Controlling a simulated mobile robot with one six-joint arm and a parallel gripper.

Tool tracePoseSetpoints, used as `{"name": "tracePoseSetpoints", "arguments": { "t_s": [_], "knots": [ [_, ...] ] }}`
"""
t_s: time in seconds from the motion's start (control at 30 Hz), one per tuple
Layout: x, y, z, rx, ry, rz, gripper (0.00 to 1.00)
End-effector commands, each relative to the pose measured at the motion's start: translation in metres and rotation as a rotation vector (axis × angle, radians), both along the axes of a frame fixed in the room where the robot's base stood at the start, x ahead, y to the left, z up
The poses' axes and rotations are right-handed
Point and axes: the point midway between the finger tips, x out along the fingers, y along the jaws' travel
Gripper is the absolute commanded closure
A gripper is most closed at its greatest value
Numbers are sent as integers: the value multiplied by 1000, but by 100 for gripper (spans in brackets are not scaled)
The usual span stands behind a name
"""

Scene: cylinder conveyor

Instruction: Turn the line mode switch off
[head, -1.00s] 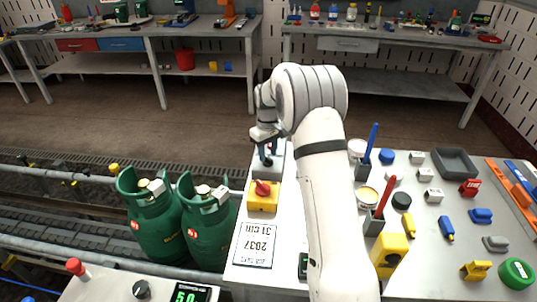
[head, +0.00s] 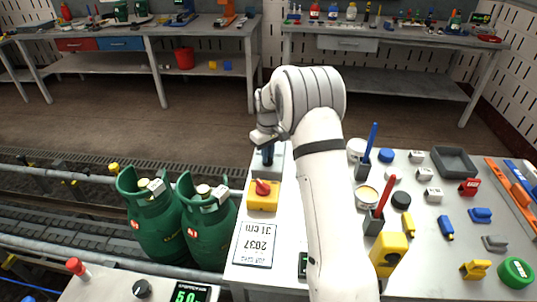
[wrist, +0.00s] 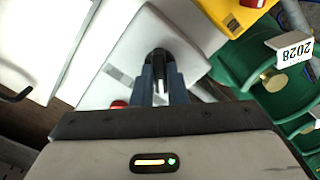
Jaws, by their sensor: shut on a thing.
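A pale grey switch box (head: 273,168) stands at the far left corner of the white table; it also shows in the wrist view (wrist: 185,45). My gripper (head: 267,157) is over this box. In the wrist view, my gripper (wrist: 160,70) has its blue-grey fingers closed around a black lever (wrist: 159,54) on the box top. The fingers hide part of the lever, and its exact tilt is unclear. A red round part (wrist: 118,104) shows beside the fingers. I cannot read any label naming the switch.
A yellow box with a red knob (head: 262,187) is just nearer on the table, with a printed card (head: 255,245) below it. Green gas cylinders (head: 205,225) stand on the conveyor to the left. Cups, pens and small blocks crowd the table's right side.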

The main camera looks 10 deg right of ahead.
Motion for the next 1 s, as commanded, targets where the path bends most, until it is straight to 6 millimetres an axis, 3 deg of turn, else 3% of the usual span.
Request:
{"name": "tracePoseSetpoints", "arguments": {
  "t_s": [0.37,1.0],
  "knots": [
    [0,0,0,-3,1,-83,100],
    [0,1,0,-2,0,-584,100]
  ]
}}
